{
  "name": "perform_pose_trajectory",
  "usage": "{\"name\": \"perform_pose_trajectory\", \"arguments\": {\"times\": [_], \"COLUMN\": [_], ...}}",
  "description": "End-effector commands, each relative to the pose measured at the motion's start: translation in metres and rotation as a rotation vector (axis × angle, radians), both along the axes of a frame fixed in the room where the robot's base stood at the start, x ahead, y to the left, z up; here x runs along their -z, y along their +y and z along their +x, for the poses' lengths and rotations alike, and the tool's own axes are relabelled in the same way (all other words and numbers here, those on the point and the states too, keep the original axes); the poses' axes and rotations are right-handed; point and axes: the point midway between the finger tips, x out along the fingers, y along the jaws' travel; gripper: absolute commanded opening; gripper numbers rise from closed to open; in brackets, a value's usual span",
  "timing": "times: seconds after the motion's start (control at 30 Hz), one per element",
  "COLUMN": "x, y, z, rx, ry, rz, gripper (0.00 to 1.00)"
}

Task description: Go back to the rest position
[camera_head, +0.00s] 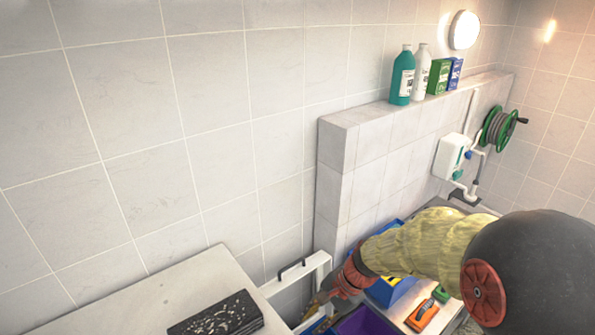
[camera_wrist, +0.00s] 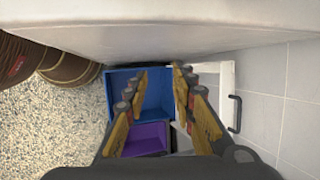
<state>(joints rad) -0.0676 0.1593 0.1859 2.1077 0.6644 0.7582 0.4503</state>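My gripper (camera_head: 322,300) is low in the head view, between the pale counter and the bins, partly hidden by its own wrist. In the wrist view my gripper (camera_wrist: 160,88) has its yellow-padded fingers spread wide, with nothing held between them. Beyond the fingers lie a blue bin (camera_wrist: 152,78) and a purple bin (camera_wrist: 146,138). My arm reaches in from the right of the head view.
A pale counter (camera_head: 150,296) carries a dark tray (camera_head: 228,312) with small bits. A white frame with a black handle (camera_head: 292,270) stands beside my gripper. A low tiled wall (camera_head: 336,175) holds bottles (camera_head: 403,78) and boxes. An orange item (camera_head: 423,314) lies right of the bins.

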Motion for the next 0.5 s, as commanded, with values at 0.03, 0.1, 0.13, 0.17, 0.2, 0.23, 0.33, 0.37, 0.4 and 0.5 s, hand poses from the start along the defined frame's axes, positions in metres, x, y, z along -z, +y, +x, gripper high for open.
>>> {"name": "perform_pose_trajectory", "arguments": {"times": [0.03, 0.1, 0.13, 0.17, 0.2, 0.23, 0.33, 0.37, 0.4, 0.5], "x": [-0.001, -0.006, -0.008, -0.010, -0.012, -0.013, -0.016, -0.017, -0.017, -0.018], "y": [-0.009, -0.022, -0.028, -0.034, -0.042, -0.048, -0.067, -0.073, -0.080, -0.099], "z": [-0.015, -0.033, -0.041, -0.049, -0.059, -0.066, -0.089, -0.096, -0.104, -0.123], "rx": [-0.099, -0.234, -0.288, -0.340, -0.407, -0.453, -0.593, -0.629, -0.673, -0.761], "ry": [-0.046, -0.102, -0.123, -0.144, -0.171, -0.189, -0.247, -0.262, -0.281, -0.328], "rz": [-0.029, -0.073, -0.091, -0.111, -0.138, -0.158, -0.226, -0.247, -0.275, -0.347], "gripper": [0.26, 0.26, 0.26, 0.26, 0.26, 0.26, 0.26, 0.26, 0.26, 0.26]}}
